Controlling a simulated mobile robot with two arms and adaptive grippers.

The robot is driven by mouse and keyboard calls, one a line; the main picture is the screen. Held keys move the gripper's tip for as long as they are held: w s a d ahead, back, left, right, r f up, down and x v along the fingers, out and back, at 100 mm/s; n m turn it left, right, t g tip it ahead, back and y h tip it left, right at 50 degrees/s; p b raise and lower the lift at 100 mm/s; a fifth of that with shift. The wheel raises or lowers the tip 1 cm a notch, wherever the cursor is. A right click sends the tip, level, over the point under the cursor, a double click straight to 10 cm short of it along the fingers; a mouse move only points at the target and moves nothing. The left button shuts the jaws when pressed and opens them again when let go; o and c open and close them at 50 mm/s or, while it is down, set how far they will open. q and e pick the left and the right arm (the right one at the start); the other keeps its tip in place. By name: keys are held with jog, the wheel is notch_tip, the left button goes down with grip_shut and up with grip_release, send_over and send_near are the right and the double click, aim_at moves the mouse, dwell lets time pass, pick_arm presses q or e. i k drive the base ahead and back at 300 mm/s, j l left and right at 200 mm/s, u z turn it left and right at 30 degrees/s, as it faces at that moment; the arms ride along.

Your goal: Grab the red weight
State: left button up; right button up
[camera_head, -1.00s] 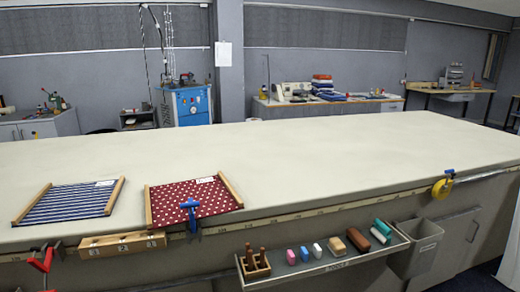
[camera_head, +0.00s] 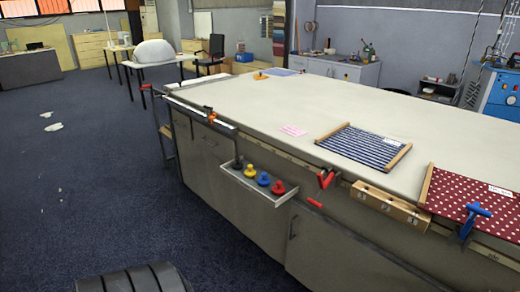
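The red weight (camera_head: 278,187) stands at the right end of a row of knobbed weights in a narrow tray (camera_head: 258,191) on the front side of the long table. To its left are a blue weight (camera_head: 263,179), a yellow weight (camera_head: 250,171) and a dark weight (camera_head: 238,164). Neither of my grippers shows in the head view.
The table top (camera_head: 290,95) carries a blue striped cloth frame (camera_head: 362,146), a red dotted cloth frame (camera_head: 470,195) and a pink slip (camera_head: 293,130). Red clamps (camera_head: 325,179) and a blue clamp (camera_head: 473,217) stick out at the front edge. Dark carpet (camera_head: 90,180) on the left is open.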

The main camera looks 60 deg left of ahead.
aim_at(278, 190)
jog(key=u, duration=1.6)
jog(key=i+u, duration=0.2)
jog(key=i, duration=0.55)
jog(key=i+l+u, duration=0.25)
jog(key=i, duration=0.45)
